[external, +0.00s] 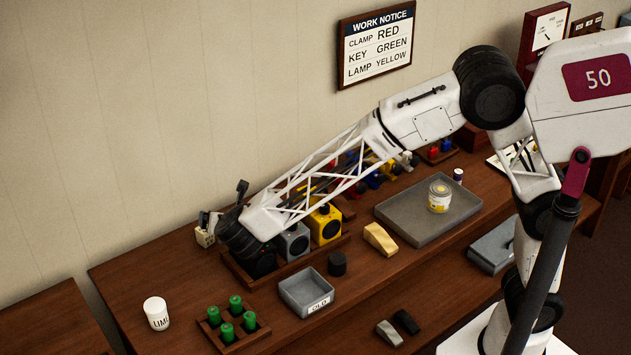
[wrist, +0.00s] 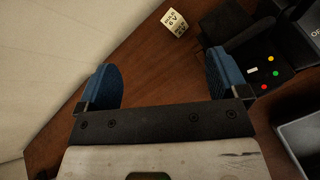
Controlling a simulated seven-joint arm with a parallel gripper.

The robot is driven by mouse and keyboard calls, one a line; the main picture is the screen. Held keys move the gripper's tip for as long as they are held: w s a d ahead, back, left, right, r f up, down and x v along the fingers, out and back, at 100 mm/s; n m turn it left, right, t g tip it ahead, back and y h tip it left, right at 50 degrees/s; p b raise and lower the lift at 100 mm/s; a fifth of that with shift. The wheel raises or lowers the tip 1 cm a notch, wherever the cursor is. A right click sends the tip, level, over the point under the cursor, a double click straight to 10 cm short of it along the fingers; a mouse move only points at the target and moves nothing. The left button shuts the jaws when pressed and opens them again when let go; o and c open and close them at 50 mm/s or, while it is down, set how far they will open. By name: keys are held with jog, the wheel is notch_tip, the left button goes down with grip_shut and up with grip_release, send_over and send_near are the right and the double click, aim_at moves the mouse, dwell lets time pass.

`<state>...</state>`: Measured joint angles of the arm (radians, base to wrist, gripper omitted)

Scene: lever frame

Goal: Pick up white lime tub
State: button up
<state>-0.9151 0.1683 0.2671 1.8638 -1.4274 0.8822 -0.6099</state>
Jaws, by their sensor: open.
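The white lime tub (external: 156,313) stands upright at the left end of the bench in the external view, with dark lettering partly showing on its side. I do not see it in the wrist view. My gripper (wrist: 163,84) is open and empty, with its two blue fingers wide apart over bare brown wood. In the external view, the end of my arm is over the back left of the bench, behind and to the right of the tub and apart from it.
A rack with green cylinders (external: 228,339) stands right of the tub, then a grey bin marked OLD (external: 306,292). A small cream lettered block (wrist: 174,20) lies beyond my fingers. Grey and yellow boxes (external: 325,225) stand along the back. Bare wood surrounds the tub.

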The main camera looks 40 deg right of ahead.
jog(key=s+a+f+n+t+y, duration=0.1)
jog(key=s+a+f+n, duration=0.15)
jog(key=a, duration=0.35)
jog(key=s+a+f+n+y, duration=0.1)
jog(key=a+f+n, duration=0.15)
jog(key=a, duration=0.25)
jog(key=n+y, duration=0.3)
jog(key=n, duration=0.1)
send_near(155, 308)
jog(key=shift+t, duration=0.3)
jog(key=w+f, duration=0.2)
jog(key=w, duration=0.1)
jog(key=shift+a+f, duration=0.25)
jog(key=shift+a, duration=0.05)
jog(key=shift+w, duration=0.15)
jog(key=shift+x, duration=1.2)
jog(key=shift+w+d+f, duration=0.1)
jog(key=shift+w, duration=0.05)
jog(key=shift+x, duration=2.5)
jog(key=shift+d+f, duration=0.1)
jog(key=shift+c, duration=0.2)
